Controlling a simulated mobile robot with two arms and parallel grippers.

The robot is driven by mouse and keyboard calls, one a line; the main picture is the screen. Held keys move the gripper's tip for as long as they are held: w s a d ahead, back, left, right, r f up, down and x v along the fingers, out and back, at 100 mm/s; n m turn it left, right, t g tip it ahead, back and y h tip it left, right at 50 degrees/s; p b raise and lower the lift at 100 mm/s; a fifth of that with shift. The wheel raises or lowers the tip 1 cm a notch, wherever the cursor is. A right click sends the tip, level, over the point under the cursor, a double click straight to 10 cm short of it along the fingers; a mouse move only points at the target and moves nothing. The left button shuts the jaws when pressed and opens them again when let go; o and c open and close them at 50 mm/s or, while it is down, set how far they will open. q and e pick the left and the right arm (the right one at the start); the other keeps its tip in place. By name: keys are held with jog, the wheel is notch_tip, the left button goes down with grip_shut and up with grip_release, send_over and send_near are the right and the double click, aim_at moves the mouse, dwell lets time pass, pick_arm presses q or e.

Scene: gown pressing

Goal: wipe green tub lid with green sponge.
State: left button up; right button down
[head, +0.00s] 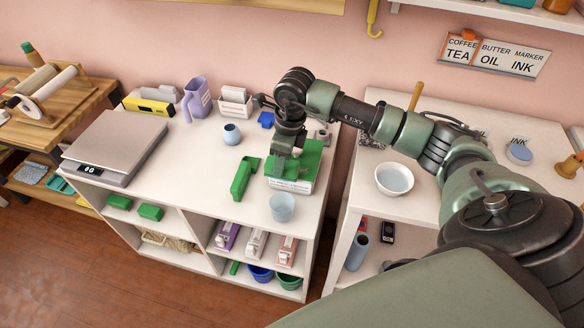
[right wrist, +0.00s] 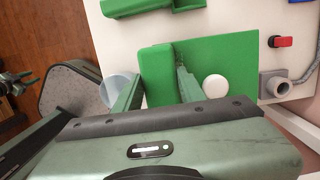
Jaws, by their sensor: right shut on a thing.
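The green tub lid (head: 309,160) lies flat on a white labelled tub (head: 291,186) near the right end of the white counter. In the right wrist view, the lid (right wrist: 232,60) is a flat green panel with a round white patch (right wrist: 215,86) on it; I cannot tell if this is a knob or a mark. My right gripper (head: 281,168) is over the lid's left part. In the right wrist view, its fingers (right wrist: 157,88) are shut on the green sponge (right wrist: 157,68), at the lid's left edge. The fingers partly hide the lid.
A green long-bodied tool (head: 242,180) lies left of the tub. A pale blue cup (head: 282,208) stands in front of it. A small blue-grey pot (head: 232,134), purple jug (head: 197,100) and grey scale (head: 115,147) stand farther left. A white bowl (head: 394,180) stands on the right counter.

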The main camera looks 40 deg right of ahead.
aim_at(298, 167)
jog(key=shift+s, duration=0.1)
jog(key=shift+s+d+f, duration=0.1)
jog(key=shift+s+d, duration=1.3)
jog(key=shift+s, duration=0.25)
jog(key=shift+r+p, duration=0.3)
jog(key=shift+r, duration=0.45)
jog(key=p, duration=0.3)
jog(key=shift+a+r, duration=0.1)
jog(key=shift+r, duration=0.1)
jog(key=shift+f+p, duration=0.1)
jog(key=shift+p, duration=0.35)
jog(key=shift+f, duration=0.2)
